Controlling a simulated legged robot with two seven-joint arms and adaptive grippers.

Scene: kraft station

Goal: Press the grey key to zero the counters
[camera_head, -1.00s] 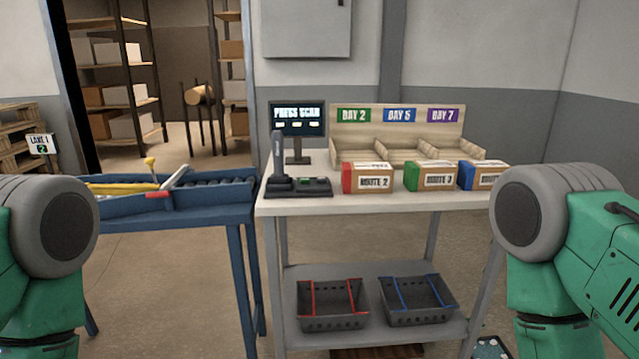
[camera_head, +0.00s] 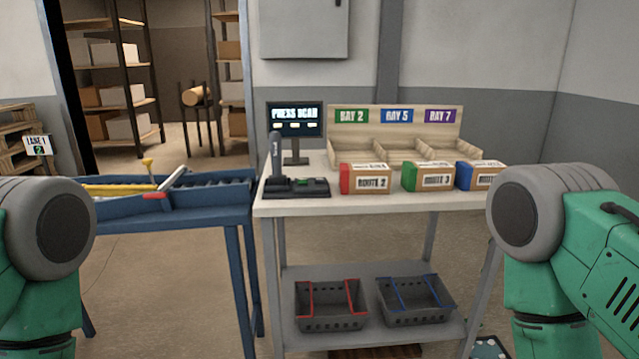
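A dark key unit (camera_head: 311,187) lies on the left end of the white table, with a green key (camera_head: 304,182) on top. A grey key cannot be made out at this size. A dark handheld scanner (camera_head: 276,160) stands upright at the unit's left. Behind them a small screen (camera_head: 296,117) on a stand reads "PRESS SCAN", with several small light marks below. Only the green and grey links of my two arms show, at the left and right edges. Neither gripper is in view, and nothing of mine touches the unit.
Three boxes with red (camera_head: 346,179), green (camera_head: 408,176) and blue (camera_head: 463,175) ends stand on the white table (camera_head: 370,203). Two baskets sit on the lower shelf. A blue roller conveyor (camera_head: 215,205) stands left.

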